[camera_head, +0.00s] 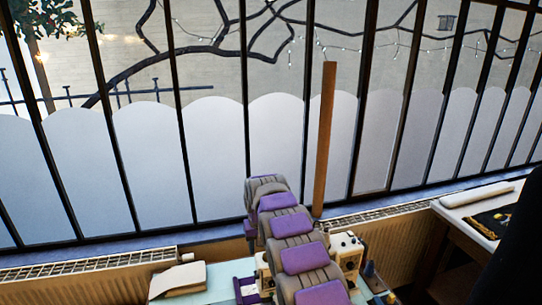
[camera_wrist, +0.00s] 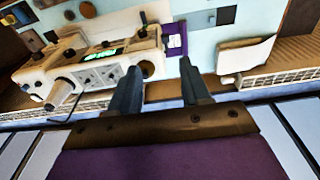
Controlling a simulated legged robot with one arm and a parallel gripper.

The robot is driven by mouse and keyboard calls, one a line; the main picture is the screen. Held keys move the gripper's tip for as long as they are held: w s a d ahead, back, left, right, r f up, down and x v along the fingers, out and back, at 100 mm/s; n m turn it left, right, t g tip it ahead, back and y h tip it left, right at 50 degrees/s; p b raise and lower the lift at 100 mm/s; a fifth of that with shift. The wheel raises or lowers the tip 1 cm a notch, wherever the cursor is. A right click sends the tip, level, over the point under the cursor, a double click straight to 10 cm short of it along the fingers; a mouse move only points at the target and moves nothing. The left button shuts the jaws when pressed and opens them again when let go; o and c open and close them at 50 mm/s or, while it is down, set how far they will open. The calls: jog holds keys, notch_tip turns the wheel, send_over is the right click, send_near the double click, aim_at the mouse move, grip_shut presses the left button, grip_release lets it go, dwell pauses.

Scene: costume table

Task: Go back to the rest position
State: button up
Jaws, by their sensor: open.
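My gripper (camera_wrist: 159,65) shows in the wrist view with its two dark fingers apart and nothing between them. Its fingertips point toward the pale blue table top (camera_wrist: 205,45), with a cream sewing machine (camera_wrist: 95,68) on the left. I cannot tell how far the fingers are from the machine. In the head view my purple and grey arm reaches up from the bottom toward the window; the fingers are hidden there. The sewing machine (camera_head: 347,252) shows partly behind my arm, and the pale blue table (camera_head: 222,272) lies below.
A folded cream cloth (camera_head: 180,279) lies on the table's left. A tall wooden plank (camera_head: 325,140) stands by the barred window. Radiators (camera_head: 100,274) run below the sill. A second table (camera_head: 487,215) at right holds a white roll (camera_head: 477,194) and a black patterned cloth (camera_head: 490,221).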

jog(key=s+d+r+m+g+b, duration=0.1)
jog(key=s+d+r+b, duration=0.25)
jog(key=s+d, duration=0.55)
jog(key=s+d+r+m+b, duration=0.15)
jog(key=s+d+r, duration=0.3)
jog(key=s, duration=0.85)
jog(key=s+d+f+b, duration=0.1)
jog(key=s+f, duration=0.1)
jog(key=s, duration=0.8)
jog(key=s+d+f+g+b, duration=0.1)
jog(key=s+d+f+b, duration=0.1)
jog(key=s, duration=0.9)
jog(key=s+d+f+b, duration=0.2)
jog(key=s+f, duration=0.2)
jog(key=s, duration=0.7)
jog(key=shift+d+g, duration=0.25)
jog(key=shift+g, duration=0.15)
